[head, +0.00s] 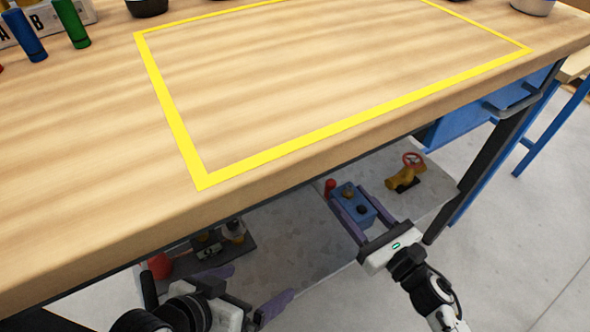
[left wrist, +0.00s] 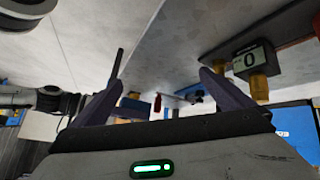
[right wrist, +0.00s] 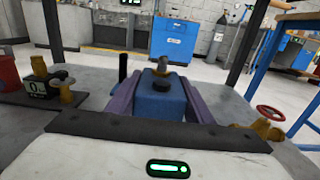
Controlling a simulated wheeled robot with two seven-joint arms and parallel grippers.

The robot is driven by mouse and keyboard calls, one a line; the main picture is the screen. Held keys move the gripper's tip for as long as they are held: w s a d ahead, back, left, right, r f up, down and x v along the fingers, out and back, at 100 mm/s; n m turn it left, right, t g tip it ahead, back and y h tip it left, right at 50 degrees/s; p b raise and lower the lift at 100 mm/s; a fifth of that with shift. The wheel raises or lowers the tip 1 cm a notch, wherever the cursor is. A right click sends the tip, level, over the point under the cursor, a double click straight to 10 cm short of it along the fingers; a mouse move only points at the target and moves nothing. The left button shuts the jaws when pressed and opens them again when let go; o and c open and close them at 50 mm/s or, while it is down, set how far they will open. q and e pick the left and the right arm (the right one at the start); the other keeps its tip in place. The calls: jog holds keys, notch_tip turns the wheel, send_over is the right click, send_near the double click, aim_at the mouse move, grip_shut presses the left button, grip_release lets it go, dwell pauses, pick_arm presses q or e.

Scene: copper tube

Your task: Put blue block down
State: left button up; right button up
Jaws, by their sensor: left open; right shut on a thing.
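The blue block (head: 355,207), with a brass fitting and a dark knob on top, is held between the purple fingers of my right gripper (head: 348,187). It looks upright in the right wrist view (right wrist: 160,100), over the grey lower shelf (right wrist: 100,70) under the workbench. I cannot tell whether its underside touches the shelf. My right gripper is shut on its sides. My left gripper (head: 262,280) is open and empty, low in front of the bench, left of the block. Its spread fingers also show in the left wrist view (left wrist: 160,100).
A brass valve with a red handwheel (head: 405,172) stands right of the block. A gauge reading 0 (right wrist: 40,87) on a dark base and a red object (head: 160,265) are to the left. The wooden benchtop (head: 80,150) overhangs; its yellow outlined area (head: 190,150) is clear.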

aim_at(350, 214)
jog(key=f+b, duration=0.2)
jog(key=f, duration=0.1)
jog(key=f+b, duration=0.1)
jog(key=f, duration=0.1)
jog(key=shift+w, duration=0.25)
jog(key=shift+f, duration=0.5)
notch_tip(350, 214, down, 3)
jog(key=shift+b, duration=1)
jog(key=shift+f, duration=0.35)
pick_arm(q)
jog(key=d+r, duration=0.1)
jog(key=w+d+r+t+h, duration=0.1)
jog(key=r, duration=0.1)
jog(key=r+h, duration=0.1)
jog(key=shift+w+d+r+t, duration=0.15)
jog(key=shift+d+t, duration=0.25)
pick_arm(e)
jog(key=o, duration=1.7)
jog(key=shift+f, duration=0.2)
jog(key=shift+c, duration=0.2)
jog(key=shift+r, duration=0.1)
